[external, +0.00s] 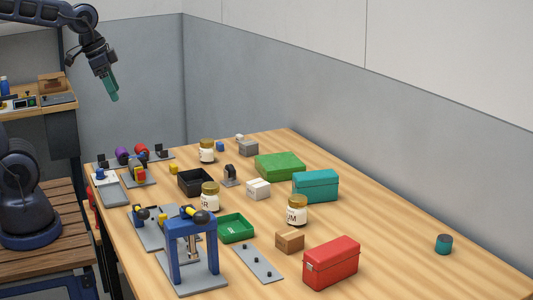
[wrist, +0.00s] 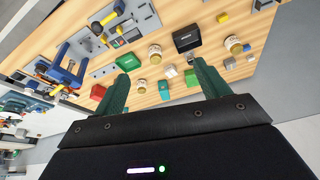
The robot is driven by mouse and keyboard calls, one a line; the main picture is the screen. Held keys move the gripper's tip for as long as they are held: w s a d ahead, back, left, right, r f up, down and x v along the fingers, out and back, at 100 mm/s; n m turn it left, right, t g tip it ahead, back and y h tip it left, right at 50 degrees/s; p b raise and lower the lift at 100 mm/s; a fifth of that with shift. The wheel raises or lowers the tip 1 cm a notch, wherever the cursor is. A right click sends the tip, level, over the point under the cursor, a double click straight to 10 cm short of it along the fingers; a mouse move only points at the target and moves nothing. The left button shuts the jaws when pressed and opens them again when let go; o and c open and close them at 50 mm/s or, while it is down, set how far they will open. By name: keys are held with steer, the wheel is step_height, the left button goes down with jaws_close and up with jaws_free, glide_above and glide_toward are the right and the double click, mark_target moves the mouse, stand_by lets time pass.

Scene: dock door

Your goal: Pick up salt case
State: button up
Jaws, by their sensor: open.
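No readable label tells me which box is the salt case. Two lidded cases stand on the wooden table: a teal one (external: 315,186) right of centre and a red one (external: 331,262) near the front edge. A flatter green box (external: 280,166) lies behind the teal one. In the wrist view the red case (wrist: 98,91) shows at left, beside a finger. My gripper (external: 113,97) is raised at upper left, beyond the table's left side and far from the cases. In the wrist view my gripper (wrist: 163,88) has its two green fingers spread, with nothing between them.
Several gold-lidded jars (external: 297,210) stand among the boxes. A black bin (external: 196,182), green tray (external: 236,228), brown box (external: 289,240) and blue press frame (external: 193,250) crowd the middle and front left. A small teal cylinder (external: 443,244) stands alone at right, with clear tabletop around it.

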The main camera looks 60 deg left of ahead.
steer(key=w+d+f+m+g+h, duration=0.15)
steer(key=w+m, duration=0.25)
steer(key=w, duration=0.7)
steer(key=m+g+h, duration=0.2)
steer(key=m+h, duration=0.1)
steer(key=m, duration=0.7)
glide_above(258, 182)
steer(key=s+a, duration=0.1)
steer(key=a, duration=0.3)
step_height(258, 182, down, 23)
steer(key=shift+y, duration=0.25)
steer(key=x, duration=1)
steer(key=shift+w+d+f, duration=0.25)
steer(key=shift+d, duration=0.05)
steer(key=c, duration=1.1)
